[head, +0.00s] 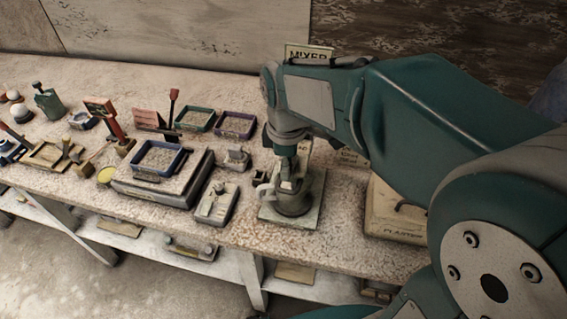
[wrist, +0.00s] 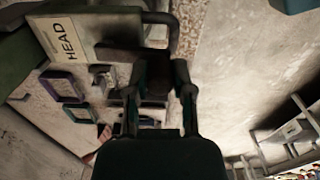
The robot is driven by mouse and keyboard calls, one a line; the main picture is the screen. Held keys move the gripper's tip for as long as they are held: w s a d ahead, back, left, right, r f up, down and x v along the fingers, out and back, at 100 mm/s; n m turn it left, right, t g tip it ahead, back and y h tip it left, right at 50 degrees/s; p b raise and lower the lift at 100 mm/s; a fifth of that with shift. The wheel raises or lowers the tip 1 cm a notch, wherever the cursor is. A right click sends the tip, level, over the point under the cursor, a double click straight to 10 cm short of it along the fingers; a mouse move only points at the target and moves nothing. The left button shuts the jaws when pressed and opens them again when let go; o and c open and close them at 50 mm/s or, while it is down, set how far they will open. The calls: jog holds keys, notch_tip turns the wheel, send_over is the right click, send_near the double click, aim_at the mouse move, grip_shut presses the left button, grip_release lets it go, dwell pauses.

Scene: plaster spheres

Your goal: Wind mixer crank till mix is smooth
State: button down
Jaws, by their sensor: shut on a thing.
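The mixer (head: 290,207) stands on a square pale base plate near the front of the bench in the head view. My gripper (wrist: 157,72) points down over it, and my arm hides much of the mixer's upper part. In the wrist view, the two fingers are closed about a dark block-like grip (wrist: 154,87), which seems to be the crank's handle. A dark bent bar (wrist: 174,30) and a pale label reading HEAD (wrist: 65,40) show beyond the fingers. The mix inside cannot be made out in either view.
A MIXER sign (head: 308,52) stands behind my arm. A box marked PLASTER (head: 392,225) is close to the mixer's right.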

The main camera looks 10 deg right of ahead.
dwell(0.4)
jog(key=shift+c, duration=2.4)
grip_release()
notch_tip(320, 180, up, 12)
jog(key=shift+f, duration=0.1)
